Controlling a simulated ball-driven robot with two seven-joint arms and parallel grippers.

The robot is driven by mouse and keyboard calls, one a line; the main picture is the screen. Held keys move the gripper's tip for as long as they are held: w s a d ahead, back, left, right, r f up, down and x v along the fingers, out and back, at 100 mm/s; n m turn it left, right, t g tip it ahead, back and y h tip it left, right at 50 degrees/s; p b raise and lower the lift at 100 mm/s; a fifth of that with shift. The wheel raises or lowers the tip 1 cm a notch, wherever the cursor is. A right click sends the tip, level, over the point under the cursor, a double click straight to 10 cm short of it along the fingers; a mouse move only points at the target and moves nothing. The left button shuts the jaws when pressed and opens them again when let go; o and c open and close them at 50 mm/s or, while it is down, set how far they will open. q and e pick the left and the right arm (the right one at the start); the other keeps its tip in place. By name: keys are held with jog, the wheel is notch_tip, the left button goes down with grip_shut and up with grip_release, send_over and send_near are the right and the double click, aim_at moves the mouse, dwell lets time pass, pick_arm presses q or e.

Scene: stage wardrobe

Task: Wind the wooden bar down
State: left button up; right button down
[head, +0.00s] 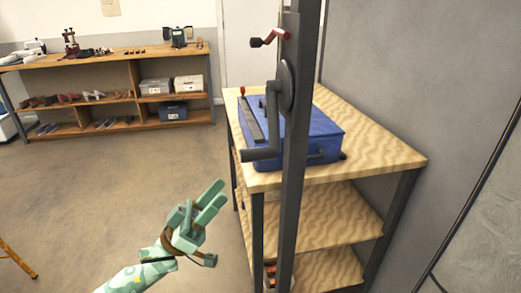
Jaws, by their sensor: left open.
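A dark grey crank (271,115) is mounted with a round hub (287,88) on a tall dark post (297,190) right of centre. Its arm hangs down and its handle (260,154) points left at the lower end. I cannot make out the wooden bar in this view. My left gripper (219,192) is pale green, open and empty. It is below and to the left of the crank handle, apart from it, with fingers pointing up and right. My right gripper is not in view.
Behind the post, a wooden shelf unit (390,153) holds a blue box-like device (315,125). A smaller crank with red parts (270,38) sits higher by the post. A workbench (130,65) stands at the back left. The floor (110,180) between is mostly clear.

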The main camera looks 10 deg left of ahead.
aim_at(246, 151)
pick_arm(q)
jog(key=shift+t, duration=0.3)
jog(key=x, duration=0.7)
jog(key=a+b+x, duration=0.1)
jog(key=x, duration=0.3)
jog(key=shift+d+r, duration=0.15)
jog(key=shift+r, duration=0.4)
jog(key=d, duration=0.1)
jog(key=w+d, duration=0.1)
jog(key=shift+d+r, duration=0.3)
jog(key=shift+r, duration=0.1)
jog(key=shift+c, duration=0.4)
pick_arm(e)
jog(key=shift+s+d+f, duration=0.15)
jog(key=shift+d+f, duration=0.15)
pick_arm(q)
grip_shut()
jog(key=shift+f, duration=0.1)
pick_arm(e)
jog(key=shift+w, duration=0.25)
